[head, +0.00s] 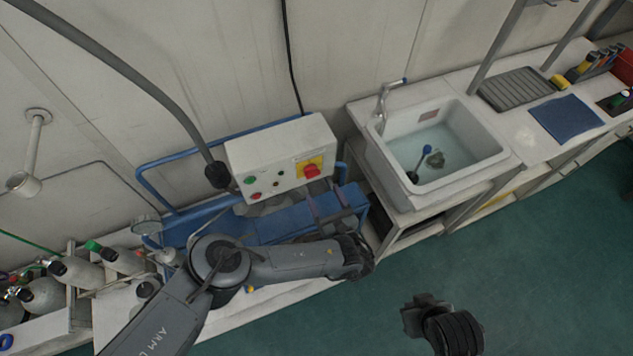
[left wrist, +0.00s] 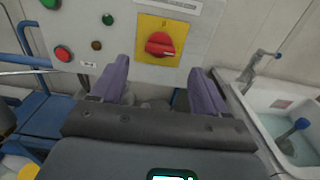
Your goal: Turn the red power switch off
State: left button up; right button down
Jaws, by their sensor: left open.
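The red power switch (head: 312,171) is a rotary knob on a yellow plate (head: 302,164), at the right of the white control box's front. In the left wrist view the switch (left wrist: 161,44) is ahead of my fingertips, centred between them, with its grip bar lying roughly horizontal. My left gripper (head: 329,204) is just below and in front of the box; its two purple-grey fingers (left wrist: 161,82) are spread, empty and apart from the knob. Part of my right arm's dark end (head: 440,320) shows at the bottom right of the head view; its finger state is unclear.
The control box (head: 280,143) also carries green (head: 249,180) and red buttons (head: 256,196). A blue frame (head: 170,185) surrounds it. A grey hose (head: 120,65) hangs to its left. Right of it stands a sink (head: 445,140). Gas cylinders (head: 75,270) lie at lower left.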

aim_at(312, 172)
pick_arm(q)
jog(key=b+x, duration=0.2)
jog(key=x, duration=0.4)
jog(key=shift+w, duration=0.1)
jog(key=c, duration=1.1)
jog(key=shift+o, duration=0.2)
